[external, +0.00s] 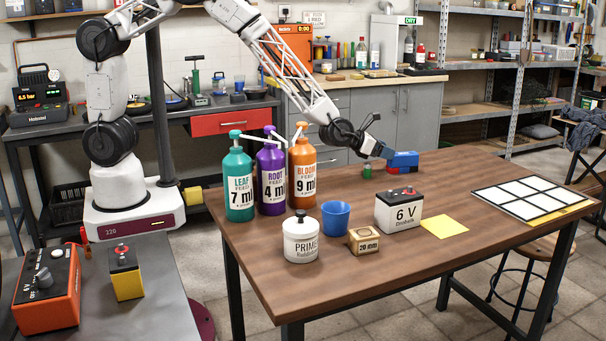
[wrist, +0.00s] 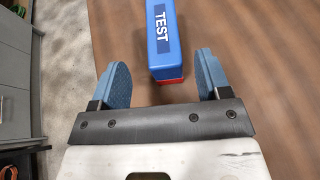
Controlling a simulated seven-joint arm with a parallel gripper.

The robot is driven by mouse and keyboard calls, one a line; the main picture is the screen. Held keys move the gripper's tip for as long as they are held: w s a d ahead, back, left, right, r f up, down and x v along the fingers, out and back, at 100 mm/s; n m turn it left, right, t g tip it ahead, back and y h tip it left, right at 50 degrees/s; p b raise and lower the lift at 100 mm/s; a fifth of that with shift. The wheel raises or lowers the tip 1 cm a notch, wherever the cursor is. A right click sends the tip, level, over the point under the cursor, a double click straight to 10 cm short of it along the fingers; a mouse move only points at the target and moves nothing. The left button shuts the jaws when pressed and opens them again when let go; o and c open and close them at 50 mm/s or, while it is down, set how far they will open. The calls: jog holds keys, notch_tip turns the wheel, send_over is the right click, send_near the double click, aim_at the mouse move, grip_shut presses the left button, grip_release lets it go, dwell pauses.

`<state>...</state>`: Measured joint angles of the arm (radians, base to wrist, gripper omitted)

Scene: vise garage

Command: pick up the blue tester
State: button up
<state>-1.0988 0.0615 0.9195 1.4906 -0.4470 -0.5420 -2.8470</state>
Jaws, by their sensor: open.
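The blue tester (external: 404,159) is a blue block with a red part, at the far edge of the wooden table in the external view. In the wrist view the tester (wrist: 164,38) shows white "TEST" lettering and a red end nearest me. My gripper (wrist: 162,82) is open and empty. The tester lies just ahead of the fingers, roughly centred between them and a little toward the right one. In the external view my gripper (external: 386,151) is just left of the tester. The tester's far end is cut off by the wrist frame.
On the wooden table (external: 350,283), a small green object (external: 367,172) sits left of the tester. The 6 V battery (external: 398,211) stands in front of it. Three pump bottles (external: 271,173), a blue cup (external: 335,215) and a primer tub (external: 301,238) stand left. Table space right of the tester is clear.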

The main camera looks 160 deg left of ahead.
aim_at(399, 154)
jog(key=shift+w+a+f, duration=0.1)
jog(key=shift+a+f, duration=0.05)
jog(key=shift+a, duration=0.25)
jog(key=shift+a, duration=0.1)
jog(key=shift+x, duration=2.5)
jog(key=shift+w, duration=0.2)
jog(key=c, duration=1.1)
